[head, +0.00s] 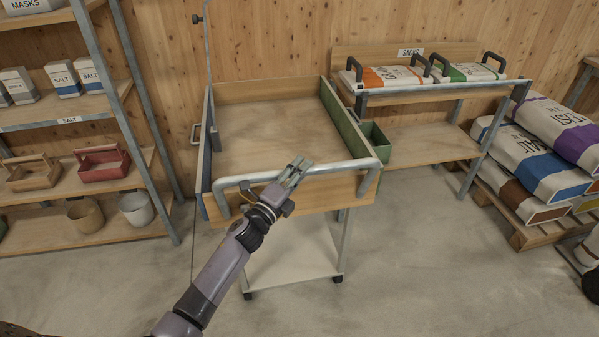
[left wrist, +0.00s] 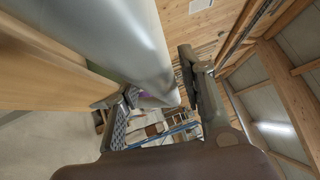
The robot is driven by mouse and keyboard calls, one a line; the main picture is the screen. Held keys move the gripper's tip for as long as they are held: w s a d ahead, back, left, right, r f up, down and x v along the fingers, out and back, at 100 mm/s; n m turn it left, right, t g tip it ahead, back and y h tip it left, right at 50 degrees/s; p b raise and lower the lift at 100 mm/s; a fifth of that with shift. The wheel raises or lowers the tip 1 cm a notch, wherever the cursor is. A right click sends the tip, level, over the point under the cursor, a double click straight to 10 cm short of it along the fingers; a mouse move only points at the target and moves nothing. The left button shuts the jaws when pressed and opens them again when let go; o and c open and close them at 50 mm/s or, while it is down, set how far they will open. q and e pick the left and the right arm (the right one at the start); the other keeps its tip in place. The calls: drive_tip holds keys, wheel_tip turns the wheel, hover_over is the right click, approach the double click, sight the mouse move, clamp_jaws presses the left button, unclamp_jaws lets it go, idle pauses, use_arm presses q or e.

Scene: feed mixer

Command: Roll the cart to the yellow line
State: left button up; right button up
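The cart (head: 265,144) is a wooden tray on a grey metal frame with a lower shelf and dark casters. It stands in front of the wood wall, its grey tube handle (head: 235,182) towards me. My left gripper (head: 297,171) is at the middle of this handle. In the left wrist view its two fingers (left wrist: 160,95) are spread apart, and the handle tube (left wrist: 110,42) runs close in front of them, reaching into the gap. I cannot tell whether they touch it. My right gripper is not in view. No yellow line shows in either view.
Shelving (head: 70,117) with salt packs, baskets and pots stands close on the left. A rack (head: 420,150) with sacks and a green bin (head: 374,145) stand on the right. Stacked sacks lie on a pallet (head: 535,232). Bare concrete floor (head: 420,270) is free in front.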

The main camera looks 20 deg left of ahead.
use_arm(q)
clamp_jaws()
idle(0.6)
